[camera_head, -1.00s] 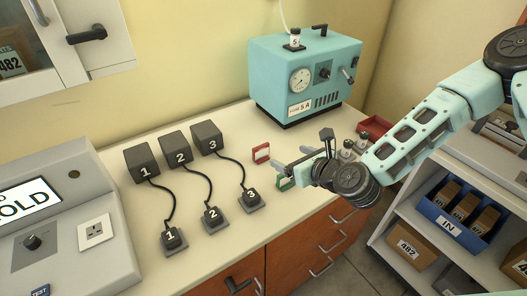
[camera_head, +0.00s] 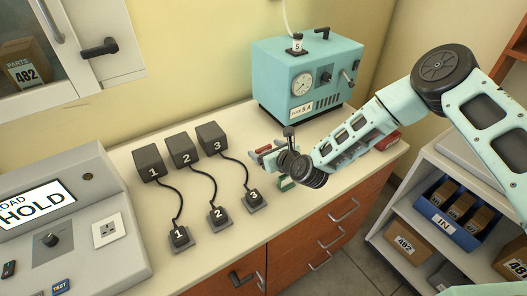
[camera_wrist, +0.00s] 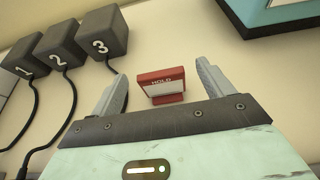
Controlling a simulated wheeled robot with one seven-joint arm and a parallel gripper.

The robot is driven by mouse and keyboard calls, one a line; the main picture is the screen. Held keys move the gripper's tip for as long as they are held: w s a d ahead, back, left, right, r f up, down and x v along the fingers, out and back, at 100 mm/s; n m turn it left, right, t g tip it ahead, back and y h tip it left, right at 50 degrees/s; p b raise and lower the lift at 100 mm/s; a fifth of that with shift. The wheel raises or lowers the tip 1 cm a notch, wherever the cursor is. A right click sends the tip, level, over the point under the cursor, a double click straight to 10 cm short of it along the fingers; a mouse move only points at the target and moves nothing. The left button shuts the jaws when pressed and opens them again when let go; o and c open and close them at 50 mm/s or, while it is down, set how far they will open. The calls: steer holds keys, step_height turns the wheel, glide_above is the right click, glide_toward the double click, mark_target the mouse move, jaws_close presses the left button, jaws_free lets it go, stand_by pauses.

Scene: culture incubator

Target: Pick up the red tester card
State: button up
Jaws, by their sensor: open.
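My gripper (camera_wrist: 160,82) is open, with one finger on each side of the card and a gap to both. In the head view my gripper (camera_head: 260,156) is over the counter, right of the numbered blocks. There it largely hides the red card (camera_head: 264,148).
A green card (camera_head: 285,183) stands near the counter's front edge, partly behind my gripper. Black blocks 1, 2 and 3 (camera_head: 211,138) with cables lie left. A teal machine (camera_head: 300,75) stands behind. A red tray (camera_head: 388,142) is at right.

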steer(key=shift+w+a+f, duration=0.15)
steer(key=shift+w, duration=0.05)
steer(key=c, duration=1.1)
steer(key=shift+o, duration=0.2)
